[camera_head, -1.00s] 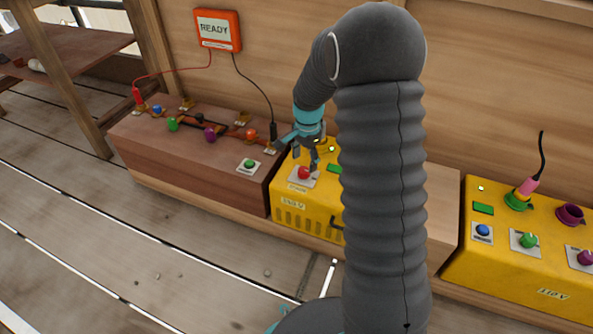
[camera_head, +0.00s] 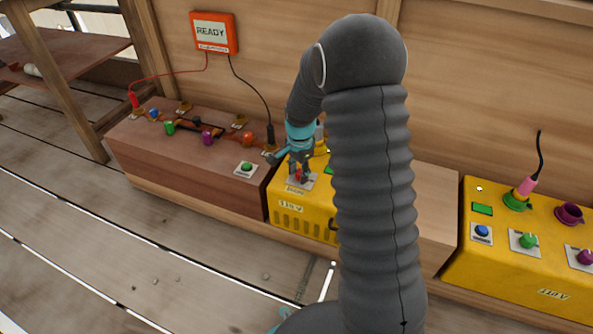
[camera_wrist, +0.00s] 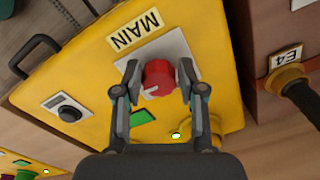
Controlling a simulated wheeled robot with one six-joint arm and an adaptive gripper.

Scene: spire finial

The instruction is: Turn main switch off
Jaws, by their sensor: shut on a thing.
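The main switch is a red knob (camera_wrist: 159,78) with a white pointer mark, on a pale plate beside a "MAIN" label (camera_wrist: 132,30) on the yellow box (camera_wrist: 80,65). In the wrist view my gripper (camera_wrist: 160,80) has one finger on each side of the red knob, shut on it. In the head view my gripper (camera_head: 299,174) is down at the red knob on the top of the yellow box (camera_head: 300,212), and its fingers hide most of the knob.
A wooden box (camera_head: 190,165) with coloured knobs and a green button (camera_head: 247,167) stands to the left. An orange "READY" display (camera_head: 213,32) hangs on the wall. A second yellow box (camera_head: 530,270) stands to the right. In the wrist view, a black knob (camera_wrist: 69,112) and black handle (camera_wrist: 36,50) are nearby.

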